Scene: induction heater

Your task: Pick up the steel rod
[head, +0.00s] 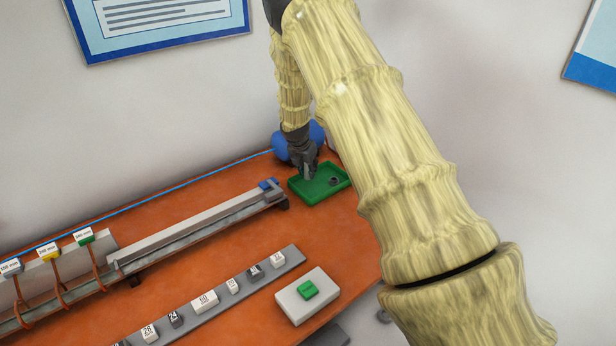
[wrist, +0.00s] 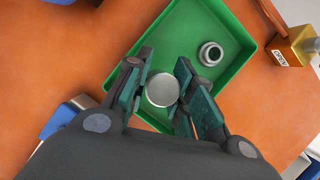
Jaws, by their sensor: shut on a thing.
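The steel rod (wrist: 162,90) shows in the wrist view as a round, light grey end face between my fingers. My gripper (wrist: 161,92) is shut on it, with one finger on each side. In the head view my gripper (head: 308,173) points down over the left part of the green tray (head: 341,173). The rod's length is hidden from the wrist camera, and I cannot tell whether its lower end touches the tray. The green tray (wrist: 238,72) lies beneath it in the wrist view.
A small dark-grey ring-shaped part (wrist: 210,53) lies in the tray, apart from the rod. A yellow-orange block with a label (wrist: 290,45) stands beside the tray. A long metal rail (head: 200,228) lies left of the tray. A white box with a green button (head: 308,290) sits at the front.

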